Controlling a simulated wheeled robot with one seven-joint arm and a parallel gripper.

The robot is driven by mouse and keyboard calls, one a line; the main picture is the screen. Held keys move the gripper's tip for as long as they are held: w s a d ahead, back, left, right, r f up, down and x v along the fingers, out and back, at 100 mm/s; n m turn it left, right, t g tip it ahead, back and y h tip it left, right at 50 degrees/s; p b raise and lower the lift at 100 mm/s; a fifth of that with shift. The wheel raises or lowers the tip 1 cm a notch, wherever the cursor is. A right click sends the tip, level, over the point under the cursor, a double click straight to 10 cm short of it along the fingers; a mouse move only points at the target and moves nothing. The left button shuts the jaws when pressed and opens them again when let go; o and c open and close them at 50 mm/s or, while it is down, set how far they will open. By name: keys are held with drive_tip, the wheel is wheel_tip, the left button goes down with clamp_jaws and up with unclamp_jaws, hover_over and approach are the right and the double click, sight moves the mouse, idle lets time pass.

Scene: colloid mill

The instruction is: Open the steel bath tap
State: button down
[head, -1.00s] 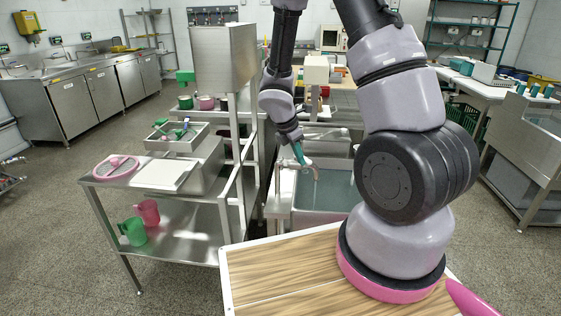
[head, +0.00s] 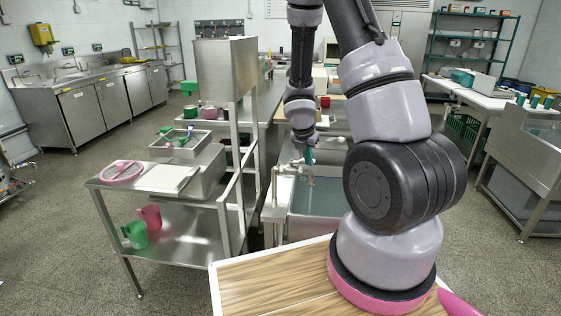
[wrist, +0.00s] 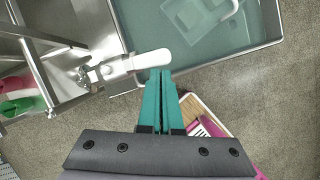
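The steel bath tap (head: 297,169) stands at the near left corner of the water-filled steel bath (head: 319,197) in the head view. In the wrist view the tap (wrist: 88,75) shows a pale, round-ended arm (wrist: 150,60) reaching right over the bath's corner; I cannot tell if this is its lever or spout. My gripper (head: 310,160) points down beside the tap. In the wrist view its teal fingers (wrist: 160,72) lie together, with nothing seen between them, and their tips are just below the arm's rounded end. Whether they touch it is unclear.
A steel side stand (head: 190,217) with a tray, pink and green jugs is to the left. A wood-topped surface (head: 270,283) is in front. In the wrist view a pale object (wrist: 200,15) lies in the bath. Open floor lies at the far left.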

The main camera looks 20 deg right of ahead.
drive_tip(key=shift+w+d, duration=0.2)
drive_tip(key=shift+d, duration=0.1)
idle(0.4)
